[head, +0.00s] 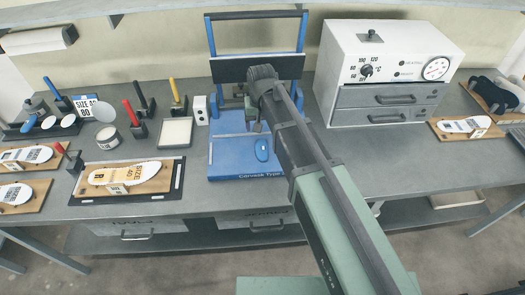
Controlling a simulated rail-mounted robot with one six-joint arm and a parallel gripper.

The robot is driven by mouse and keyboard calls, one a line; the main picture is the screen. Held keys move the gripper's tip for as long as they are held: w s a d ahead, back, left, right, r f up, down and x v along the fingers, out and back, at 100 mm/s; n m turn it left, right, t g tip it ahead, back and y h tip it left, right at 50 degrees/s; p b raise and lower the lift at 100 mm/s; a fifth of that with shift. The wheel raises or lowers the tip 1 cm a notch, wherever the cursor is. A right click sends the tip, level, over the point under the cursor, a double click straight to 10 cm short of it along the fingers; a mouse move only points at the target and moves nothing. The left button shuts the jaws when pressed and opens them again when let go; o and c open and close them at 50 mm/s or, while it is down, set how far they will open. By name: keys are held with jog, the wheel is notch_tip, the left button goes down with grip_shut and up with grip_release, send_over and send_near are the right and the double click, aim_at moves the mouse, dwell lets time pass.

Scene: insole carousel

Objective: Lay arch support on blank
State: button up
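A small blue rounded piece (262,150), which looks like an arch support, lies on the blue base plate (229,164) of the press-like frame in the middle. My gripper (254,125) is above and behind it, partly hidden by my own arm. Its fingers are too small and covered to tell whether they are open or shut. A white insole blank (135,172) marked "SIZE 40" and "R" lies on a wooden board in a black-edged tray (150,196) on the left. Other white insole blanks lie on boards at the far left (38,155) and at the right (465,125).
A white heater box (390,52) with drawers stands right of my arm. The blue frame (258,30) rises behind my gripper. Clamps with coloured handles (178,95), a light square pad (176,132) and a round tin (106,134) stand between the press and the left boards.

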notch_tip(320, 180, down, 11)
jog(key=b, duration=1.1)
jog(key=shift+s, duration=0.15)
jog(key=shift+r, duration=0.15)
jog(key=c, duration=1.1)
jog(key=shift+o, duration=0.2)
notch_tip(320, 180, up, 21)
jog(key=p, duration=2.1)
jog(key=b, duration=1.7)
send_over(261, 148)
notch_tip(261, 148, down, 17)
jog(key=shift+s+d+r, duration=0.1)
jog(key=shift+s, duration=0.05)
